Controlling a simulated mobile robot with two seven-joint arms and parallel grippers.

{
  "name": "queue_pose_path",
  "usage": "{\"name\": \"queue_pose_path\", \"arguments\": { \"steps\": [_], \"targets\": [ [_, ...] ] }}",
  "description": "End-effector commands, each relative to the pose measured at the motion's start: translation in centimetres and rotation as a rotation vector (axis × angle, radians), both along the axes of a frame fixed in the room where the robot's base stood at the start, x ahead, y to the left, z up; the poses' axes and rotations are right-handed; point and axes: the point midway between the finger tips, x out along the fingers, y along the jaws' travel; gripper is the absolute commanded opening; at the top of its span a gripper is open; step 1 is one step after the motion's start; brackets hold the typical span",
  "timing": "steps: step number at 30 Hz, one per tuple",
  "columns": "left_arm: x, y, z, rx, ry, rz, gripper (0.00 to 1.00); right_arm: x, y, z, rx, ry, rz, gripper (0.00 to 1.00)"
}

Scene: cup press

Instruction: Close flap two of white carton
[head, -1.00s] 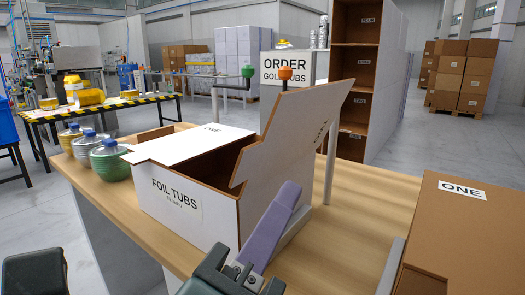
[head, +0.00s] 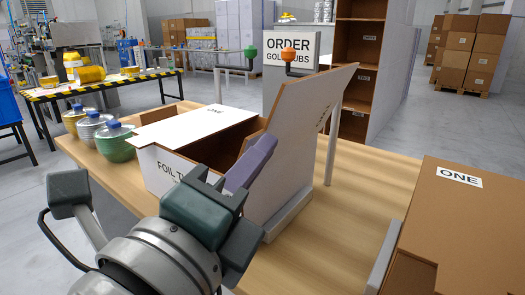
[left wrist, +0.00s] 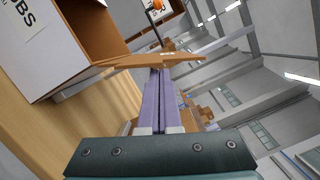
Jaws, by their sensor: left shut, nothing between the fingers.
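The white carton (head: 157,172) stands on the wooden table, labelled FOIL TUBS. Its flap marked ONE (head: 200,128) lies over the left part of the opening. The right-hand flap (head: 312,105) stands raised, leaning outward to the right; its small lettering is unreadable. Brown inside shows between the flaps. My left gripper (head: 264,146) is shut and empty, its purple fingers in front of the raised flap's lower near part. In the left wrist view the fingers (left wrist: 158,75) point at a brown flap edge (left wrist: 155,62); contact is unclear. My right gripper is out of view.
Three lidded tubs, yellow (head: 72,118), silver (head: 90,126) and green (head: 115,143), stand left of the carton. A brown carton marked ONE (head: 455,215) stands at the right. Bare table (head: 365,180) lies between the cartons. A post with an orange top (head: 289,56) rises behind.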

Motion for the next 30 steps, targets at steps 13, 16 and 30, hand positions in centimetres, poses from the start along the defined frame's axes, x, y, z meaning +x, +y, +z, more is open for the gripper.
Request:
{"name": "queue_pose_path", "arguments": {
  "steps": [13,16,30],
  "targets": [
    [0.3,0.5,0.5,-0.065,0.047,0.001,0.00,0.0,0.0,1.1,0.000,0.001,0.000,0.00],
    [0.4,0.6,0.7,-0.084,0.062,0.001,0.00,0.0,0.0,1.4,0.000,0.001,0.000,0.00],
    [2.1,3.3,2.4,-0.347,0.253,0.003,0.00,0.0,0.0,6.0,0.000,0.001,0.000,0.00]
  ]
}}
